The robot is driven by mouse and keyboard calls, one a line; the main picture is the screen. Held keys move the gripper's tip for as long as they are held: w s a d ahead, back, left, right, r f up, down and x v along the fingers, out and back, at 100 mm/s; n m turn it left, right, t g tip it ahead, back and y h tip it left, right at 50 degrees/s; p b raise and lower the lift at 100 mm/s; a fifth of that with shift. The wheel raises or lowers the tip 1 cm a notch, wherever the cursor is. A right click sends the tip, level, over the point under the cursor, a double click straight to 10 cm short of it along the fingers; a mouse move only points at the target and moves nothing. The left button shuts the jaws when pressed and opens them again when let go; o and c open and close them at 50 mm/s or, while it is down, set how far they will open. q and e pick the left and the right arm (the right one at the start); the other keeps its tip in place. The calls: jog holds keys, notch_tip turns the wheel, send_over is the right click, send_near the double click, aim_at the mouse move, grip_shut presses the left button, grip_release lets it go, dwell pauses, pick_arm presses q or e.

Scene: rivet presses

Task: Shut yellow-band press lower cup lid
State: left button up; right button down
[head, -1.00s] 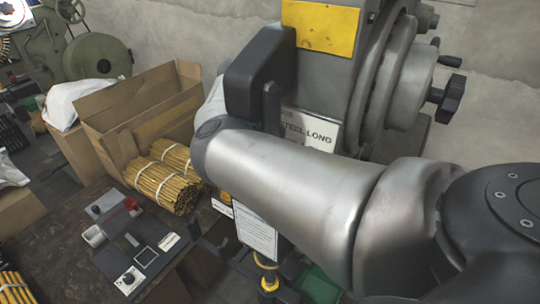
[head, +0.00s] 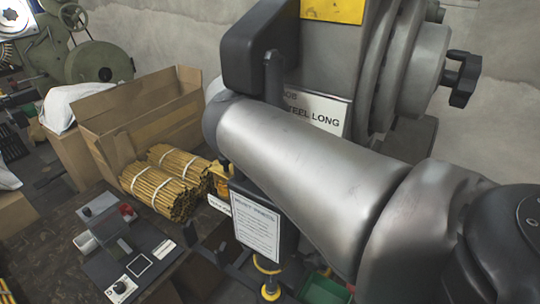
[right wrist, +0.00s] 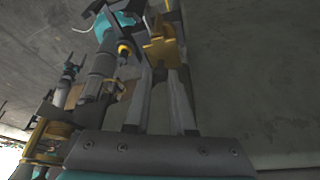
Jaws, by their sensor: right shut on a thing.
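A large grey press (head: 385,60) with a yellow plate (head: 332,10) and a white label reading "...TEEL LONG" (head: 318,112) stands close in front of me in the head view. My right arm crosses in front and hides much of its lower part. A yellow ring (head: 268,264) shows low below the arm. I cannot make out the lower cup or its lid in the head view. In the right wrist view my right gripper (right wrist: 162,68) is shut on a small brass-yellow piece (right wrist: 158,47); whether this is the lid I cannot tell. My left gripper is not in view.
A card sign (head: 257,222) hangs beneath my right arm. Bundled yellow rods (head: 150,192) lie beside a cardboard box (head: 140,120). A dark board with small dishes (head: 125,250) lies at lower left. A green bin (head: 322,290) is at the bottom. A black knob (head: 463,78) juts from the press.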

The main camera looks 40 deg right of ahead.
dwell(0.3)
jog(key=c, duration=0.8)
grip_release()
jog(key=shift+o, duration=0.2)
notch_tip(320, 180, up, 20)
jog(key=p, duration=0.4)
jog(key=shift+p, duration=0.4)
